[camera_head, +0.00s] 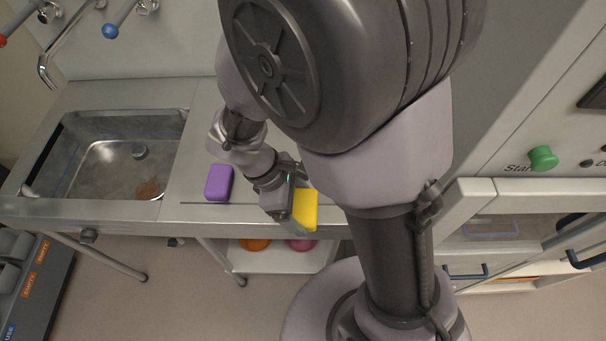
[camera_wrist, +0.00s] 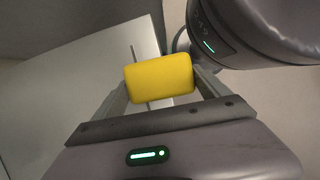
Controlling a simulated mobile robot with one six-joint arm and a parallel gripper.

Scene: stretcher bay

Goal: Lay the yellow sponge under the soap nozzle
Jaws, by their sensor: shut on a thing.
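The yellow sponge (camera_head: 305,209) is held in my gripper (camera_head: 290,203) by the front edge of the steel counter, right of the purple sponge. In the wrist view the yellow sponge (camera_wrist: 159,79) sits between the two fingers of my gripper (camera_wrist: 160,84), which is shut on it. I cannot tell from these views how high it is above the counter. I cannot make out the soap nozzle in either view; my arm hides part of the counter and wall.
A purple sponge (camera_head: 218,183) lies on the counter (camera_head: 190,150). A sink (camera_head: 95,160) is at the left, with taps (camera_head: 130,12) above it. Orange (camera_head: 255,244) and pink (camera_head: 301,245) items are on a shelf below. A cabinet with a green start knob (camera_head: 543,158) stands at the right.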

